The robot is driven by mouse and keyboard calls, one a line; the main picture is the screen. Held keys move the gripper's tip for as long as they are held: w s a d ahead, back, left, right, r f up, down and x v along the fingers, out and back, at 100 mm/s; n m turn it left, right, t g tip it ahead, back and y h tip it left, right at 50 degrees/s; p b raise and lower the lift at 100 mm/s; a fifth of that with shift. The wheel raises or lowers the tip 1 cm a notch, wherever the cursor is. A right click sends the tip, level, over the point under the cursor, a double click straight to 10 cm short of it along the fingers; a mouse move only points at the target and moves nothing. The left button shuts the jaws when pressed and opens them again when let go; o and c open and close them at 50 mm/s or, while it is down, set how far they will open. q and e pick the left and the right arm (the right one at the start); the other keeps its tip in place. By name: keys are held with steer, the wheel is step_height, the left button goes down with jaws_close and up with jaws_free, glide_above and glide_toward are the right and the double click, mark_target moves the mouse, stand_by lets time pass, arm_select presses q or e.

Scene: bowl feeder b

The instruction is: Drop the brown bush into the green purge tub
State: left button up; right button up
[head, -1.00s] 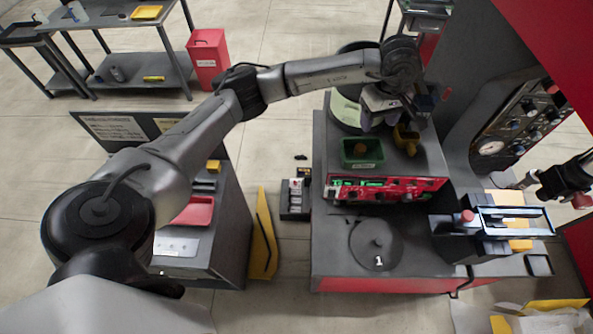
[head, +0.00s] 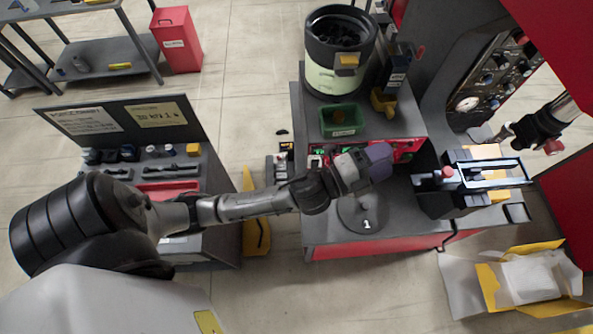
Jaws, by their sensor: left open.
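The green purge tub (head: 341,130) sits on the upper grey deck of the machine bench, in front of the bowl feeder. A small brown thing, which looks like the brown bush (head: 340,117), shows inside the tub. My left gripper (head: 385,158) reaches in from the left over the bench, in front of the tub and above the red rack. It is open, and I see nothing held in it. Its fingertips are small and partly blurred together. My right gripper does not show in the head view.
The white-and-black bowl feeder (head: 333,75) stands behind the tub. A yellow scoop-like part (head: 384,101) is right of it. A red rack (head: 408,148) and a round grey plate (head: 348,214) lie near my gripper. A clamp fixture (head: 470,178) stands right.

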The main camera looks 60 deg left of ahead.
arm_select(q)
steer(key=s+a+f+n+g+y, duration=0.5)
steer(key=s+f+n+y, duration=0.1)
steer(key=f+n, duration=0.3)
steer(key=s+f+n+g, duration=0.3)
steer(key=s+f+g, duration=0.2)
steer(key=s, duration=0.5)
steer(key=s+f+n+g+h, duration=0.1)
steer(key=s+f+n+g, duration=0.3)
steer(key=s, duration=0.6)
step_height(320, 180, down, 2)
steer(key=shift+s+a+f+g, duration=0.15)
steer(key=shift+a+g, duration=0.1)
steer(key=shift+g, duration=0.95)
step_height(320, 180, up, 11)
steer(key=p, duration=1)
steer(key=shift+f+p, duration=0.15)
steer(key=shift+p, duration=0.15)
steer(key=shift+f, duration=0.1)
